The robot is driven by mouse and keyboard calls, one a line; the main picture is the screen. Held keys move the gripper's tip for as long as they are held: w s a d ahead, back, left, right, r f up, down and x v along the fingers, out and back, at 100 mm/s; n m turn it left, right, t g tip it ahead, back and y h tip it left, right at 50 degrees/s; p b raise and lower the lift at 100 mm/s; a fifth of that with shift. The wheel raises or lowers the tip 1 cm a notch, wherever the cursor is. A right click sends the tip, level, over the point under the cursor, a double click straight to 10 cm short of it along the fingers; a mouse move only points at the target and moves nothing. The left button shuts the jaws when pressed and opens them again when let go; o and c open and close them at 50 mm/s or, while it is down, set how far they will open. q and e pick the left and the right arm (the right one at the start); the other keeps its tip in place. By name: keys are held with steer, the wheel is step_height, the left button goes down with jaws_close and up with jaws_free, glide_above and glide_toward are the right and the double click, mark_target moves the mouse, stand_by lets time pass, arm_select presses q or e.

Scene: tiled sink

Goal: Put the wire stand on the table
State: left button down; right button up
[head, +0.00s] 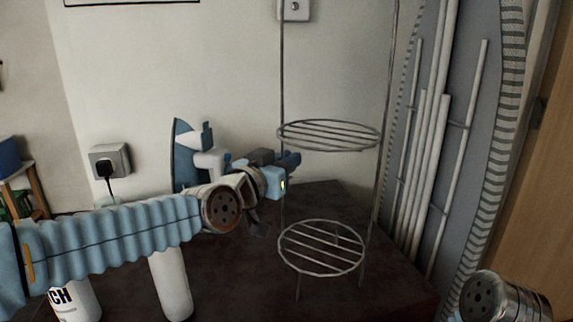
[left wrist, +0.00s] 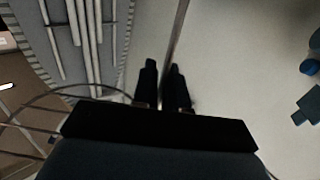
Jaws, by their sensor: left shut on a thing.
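The wire stand (head: 330,136) is a tall, thin grey frame with two round wire shelves, upright at the centre right of the head view. Its lower shelf (head: 321,248) appears over the dark table (head: 225,275). I cannot tell whether its feet touch the tabletop. My left gripper (head: 289,162) is at the stand's left upright, just below the upper shelf. In the left wrist view the two dark fingers (left wrist: 164,88) are shut on a thin upright rod of the stand (left wrist: 178,40). My right gripper is not visible; only part of my right arm shows at bottom right.
An iron (head: 187,157) stands behind my left arm. A white bottle (head: 170,284) and a labelled white container (head: 75,300) stand at the lower left. A wall socket with a plug (head: 108,160) is at left. An ironing board (head: 455,130) leans close on the stand's right.

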arm_select(q)
steer(key=shift+r, duration=0.15)
steer(key=c, duration=1.2)
jaws_free()
steer(key=shift+f, duration=0.2)
steer(key=shift+o, duration=0.2)
steer(key=shift+r, duration=0.1)
steer(key=b+v, duration=0.4)
steer(key=v, duration=0.8)
steer(key=shift+s, duration=0.1)
